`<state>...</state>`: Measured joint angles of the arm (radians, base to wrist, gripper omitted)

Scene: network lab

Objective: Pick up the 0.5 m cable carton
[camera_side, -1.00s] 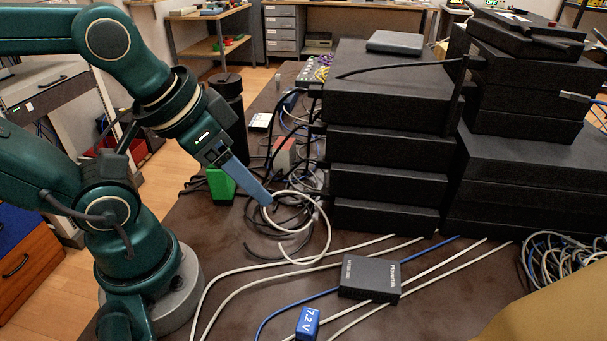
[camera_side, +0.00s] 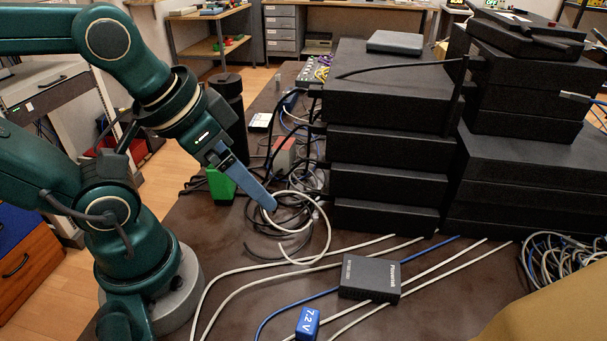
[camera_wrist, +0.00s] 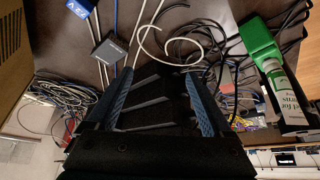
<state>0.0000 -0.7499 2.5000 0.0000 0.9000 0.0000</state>
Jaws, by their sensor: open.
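No carton marked 0.5 m can be read in either view. A tan, cardboard-like surface (camera_side: 560,305) fills the lower right corner of the side view. A similar tan surface (camera_wrist: 12,55) shows at the left edge of the wrist view. I cannot tell whether either is the cable carton. My gripper (camera_side: 270,206) points down to the right, above or beside coiled cables left of the black stack. In the wrist view my gripper (camera_wrist: 158,72) has its two blue fingers spread apart, with nothing held between them.
A tall stack of black units (camera_side: 385,150) stands right of my gripper. A small black box (camera_side: 370,278) and a blue 7.2 V block (camera_side: 307,323) lie in front among loose cables (camera_side: 235,270). A green object (camera_side: 219,185) stands behind my gripper.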

